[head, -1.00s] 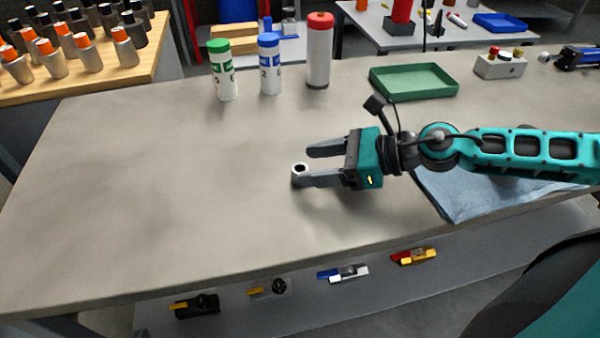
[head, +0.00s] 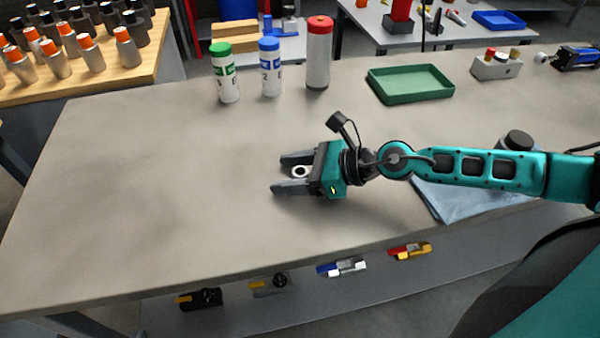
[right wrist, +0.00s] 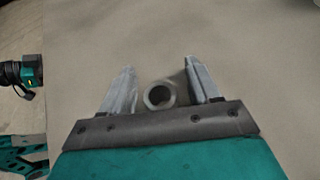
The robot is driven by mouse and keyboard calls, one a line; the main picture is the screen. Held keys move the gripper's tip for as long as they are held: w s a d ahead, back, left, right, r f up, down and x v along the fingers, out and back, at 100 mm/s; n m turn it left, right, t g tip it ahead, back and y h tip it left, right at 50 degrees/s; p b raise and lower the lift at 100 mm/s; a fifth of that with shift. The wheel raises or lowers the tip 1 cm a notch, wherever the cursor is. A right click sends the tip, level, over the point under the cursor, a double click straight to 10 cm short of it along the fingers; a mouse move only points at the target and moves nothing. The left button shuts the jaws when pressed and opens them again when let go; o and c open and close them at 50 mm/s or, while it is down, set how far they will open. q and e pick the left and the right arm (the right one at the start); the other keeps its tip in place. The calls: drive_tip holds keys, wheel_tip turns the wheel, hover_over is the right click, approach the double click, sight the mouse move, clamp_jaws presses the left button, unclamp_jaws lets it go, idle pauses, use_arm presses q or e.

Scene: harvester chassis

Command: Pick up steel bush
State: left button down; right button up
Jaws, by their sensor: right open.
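The steel bush (head: 300,172) is a small light-grey ring standing on the workbench (head: 150,200), its round hole facing up. My right gripper (head: 278,173) is open, low over the bench, with its fingers pointing left. The bush lies between the two fingers, near the palm. My left gripper's jaws do not show; a teal and black arm part is at that view's left edge.
A green-capped bottle (head: 225,75), a blue-capped bottle (head: 269,70) and a red-capped cylinder (head: 318,55) stand at the back. A green tray (head: 410,98) is to their right. A blue cloth (head: 460,202) lies under my right arm. The bench's left part is clear.

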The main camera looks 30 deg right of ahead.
drive_tip(key=shift+c, duration=0.4)
drive_tip(key=c, duration=1)
drive_tip(key=shift+r, duration=0.1)
